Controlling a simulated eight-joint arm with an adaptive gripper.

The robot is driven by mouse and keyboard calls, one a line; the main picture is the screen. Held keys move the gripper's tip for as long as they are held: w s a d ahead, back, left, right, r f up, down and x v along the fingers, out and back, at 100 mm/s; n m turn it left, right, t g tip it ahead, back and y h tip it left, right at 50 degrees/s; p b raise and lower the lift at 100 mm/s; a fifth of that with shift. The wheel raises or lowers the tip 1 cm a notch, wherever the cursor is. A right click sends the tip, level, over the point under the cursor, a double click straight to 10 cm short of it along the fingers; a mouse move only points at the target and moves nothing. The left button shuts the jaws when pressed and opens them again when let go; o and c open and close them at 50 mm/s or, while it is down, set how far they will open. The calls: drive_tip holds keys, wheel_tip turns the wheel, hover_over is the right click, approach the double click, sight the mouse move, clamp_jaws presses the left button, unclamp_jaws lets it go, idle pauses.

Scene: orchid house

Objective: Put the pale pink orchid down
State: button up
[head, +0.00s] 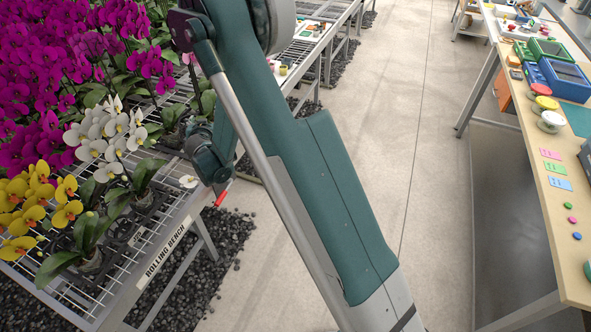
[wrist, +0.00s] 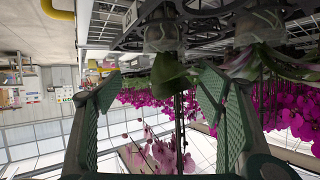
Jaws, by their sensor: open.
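The wrist view is upside down. My gripper (wrist: 156,95) is open there, its two green fingers spread wide with a gap between them. The pale pink orchid (wrist: 160,152) shows beyond and between the fingers, with pink blooms low in the picture and thin upright stems. A broad green leaf is near the fingertips. Its clear pot (wrist: 163,32) appears to stand upright on the black bench tray, apart from the fingers. In the head view my arm hides most of this spot; only a bit of pink shows beside it.
The rolling bench (head: 150,262) holds yellow orchids (head: 40,200), white orchids (head: 108,132) and dense magenta orchids (head: 50,70). Another clear pot (wrist: 257,25) stands close on the right in the wrist view. A work table (head: 560,215) is at the far right, across a clear floor aisle.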

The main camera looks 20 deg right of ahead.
drive_tip(key=s+d+r+g, duration=0.1)
drive_tip(key=s+d+r, duration=0.4)
drive_tip(key=s+r, duration=0.25)
drive_tip(key=s+d+r+n+g, duration=0.1)
drive_tip(key=s+d+r, duration=0.3)
drive_tip(key=s+r, duration=0.35)
drive_tip(key=s+d+r+g, duration=0.1)
drive_tip(key=s+d+r, duration=0.45)
drive_tip(key=s, duration=0.35)
drive_tip(key=s+d+n+g+y, duration=0.2)
drive_tip(key=s+g, duration=0.1)
drive_tip(key=s, duration=3.1)
drive_tip(key=shift+r+y, duration=0.15)
drive_tip(key=shift+y, duration=0.15)
drive_tip(key=shift+w, duration=0.15)
